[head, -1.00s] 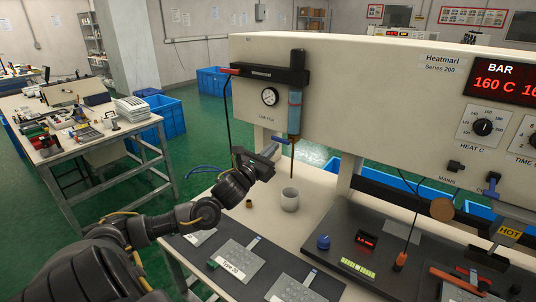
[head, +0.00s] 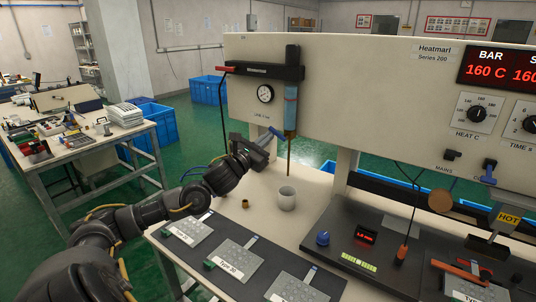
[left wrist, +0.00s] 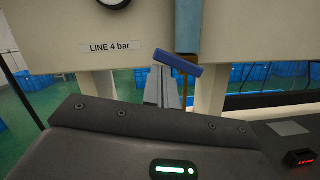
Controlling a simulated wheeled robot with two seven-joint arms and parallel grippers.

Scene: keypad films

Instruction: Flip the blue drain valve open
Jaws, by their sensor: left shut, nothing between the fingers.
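The blue drain valve lever (head: 276,132) sticks out under the filter bowl (head: 291,98), below the round gauge. In the left wrist view the lever (left wrist: 178,64) slopes slightly down to the right. My left gripper (head: 265,141) is shut and empty, close beside the lever in the head view. In the left wrist view its fingertips (left wrist: 166,78) are just below the lever, which overlaps their tips; I cannot tell whether they touch. My right gripper is not in view.
A grey cup (head: 287,199) and a small brass ring (head: 245,203) stand on the bench below. A thin brown tube (head: 289,158) hangs down over the cup. The round gauge (head: 265,93) is above, on the cream machine panel (head: 380,90).

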